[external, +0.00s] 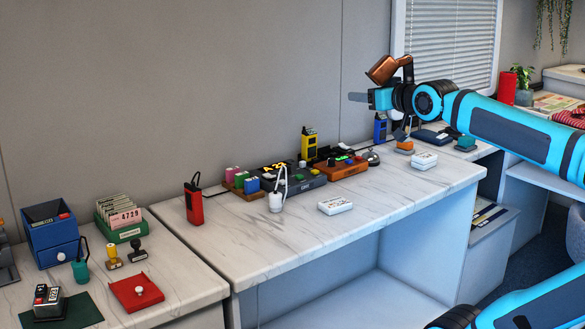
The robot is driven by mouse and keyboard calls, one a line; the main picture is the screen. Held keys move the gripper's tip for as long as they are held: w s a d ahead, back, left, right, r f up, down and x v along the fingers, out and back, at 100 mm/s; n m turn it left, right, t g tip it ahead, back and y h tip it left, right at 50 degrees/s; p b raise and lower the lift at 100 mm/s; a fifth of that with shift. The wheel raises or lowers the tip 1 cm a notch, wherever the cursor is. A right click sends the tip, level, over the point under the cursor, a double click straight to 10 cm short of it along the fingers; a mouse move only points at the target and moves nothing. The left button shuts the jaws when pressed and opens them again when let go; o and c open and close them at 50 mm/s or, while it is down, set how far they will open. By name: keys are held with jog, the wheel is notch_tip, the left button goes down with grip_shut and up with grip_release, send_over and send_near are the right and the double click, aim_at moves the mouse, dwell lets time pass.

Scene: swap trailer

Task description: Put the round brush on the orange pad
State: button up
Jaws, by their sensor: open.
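I cannot pick out the round brush with certainty at this size. A small orange item (405,145) sits on a grey base near the right end of the long counter. A dark piece rises above it, and I cannot tell whether this item is the orange pad. My gripper (360,97) is raised above the counter's back right part, pointing left. It is open, with nothing seen between its fingers. It is apart from the things below, left of and above the orange item.
The marble counter (250,245) holds a red radio (193,203), a white cup (275,202), an orange-brown tray (346,169), a bell (371,158) and white boxes (335,205). The left counter holds a red pad (136,292), stampers and a blue box (50,225). The counter's front is mostly clear.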

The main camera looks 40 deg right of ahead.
jog(key=shift+n+t+y, duration=0.3)
jog(key=shift+t+y, duration=0.1)
jog(key=shift+t, duration=0.2)
jog(key=s, duration=0.1)
jog(key=s+a+f, duration=0.1)
jog(key=s, duration=0.1)
jog(key=s+f, duration=0.1)
jog(key=shift+s+a+f, duration=0.15)
jog(key=shift+s+a, duration=0.05)
jog(key=shift+a, duration=0.2)
